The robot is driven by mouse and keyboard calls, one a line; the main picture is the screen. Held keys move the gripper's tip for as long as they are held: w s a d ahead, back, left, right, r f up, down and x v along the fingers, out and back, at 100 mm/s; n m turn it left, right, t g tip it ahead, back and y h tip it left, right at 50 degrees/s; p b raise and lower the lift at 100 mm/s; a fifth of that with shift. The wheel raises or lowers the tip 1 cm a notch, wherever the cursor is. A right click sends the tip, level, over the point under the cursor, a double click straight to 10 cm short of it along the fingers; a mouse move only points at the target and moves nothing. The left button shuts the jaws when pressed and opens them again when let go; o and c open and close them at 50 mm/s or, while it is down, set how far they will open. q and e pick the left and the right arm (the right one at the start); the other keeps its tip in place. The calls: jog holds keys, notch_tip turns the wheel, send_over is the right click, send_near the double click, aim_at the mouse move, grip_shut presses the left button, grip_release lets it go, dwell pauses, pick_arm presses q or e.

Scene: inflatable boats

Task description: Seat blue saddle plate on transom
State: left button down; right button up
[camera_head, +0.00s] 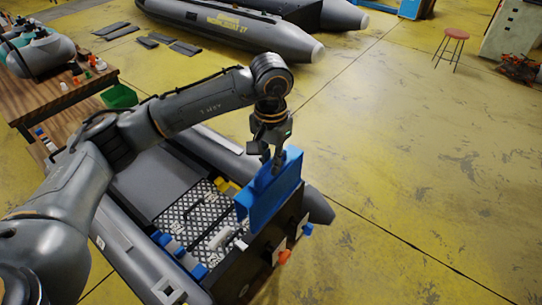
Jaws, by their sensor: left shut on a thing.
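The blue saddle plate (270,193) is a folded, channel-like piece at the centre of the head view. My left gripper (274,163) points down and is shut on its upper edge. The plate stands upright above the dark transom (252,262) at the stern of the grey inflatable boat. Its lower edge overlaps the transom's top in the picture. I cannot tell whether it touches or hangs just above. My right gripper does not show.
Blue and orange plugs (284,256) stick out of the transom. A patterned floor mat (203,220) lies inside the boat. A wooden bench (55,95) with a green bin (119,96) stands at the left. A red stool (455,36) stands far right.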

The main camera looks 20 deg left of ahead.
pick_arm(q)
jog(key=shift+w+f, duration=0.15)
jog(key=shift+f, duration=0.25)
jog(key=shift+a+f, duration=0.1)
jog(key=shift+f, duration=0.3)
jog(key=shift+f+b, duration=0.35)
jog(key=shift+f, duration=1.15)
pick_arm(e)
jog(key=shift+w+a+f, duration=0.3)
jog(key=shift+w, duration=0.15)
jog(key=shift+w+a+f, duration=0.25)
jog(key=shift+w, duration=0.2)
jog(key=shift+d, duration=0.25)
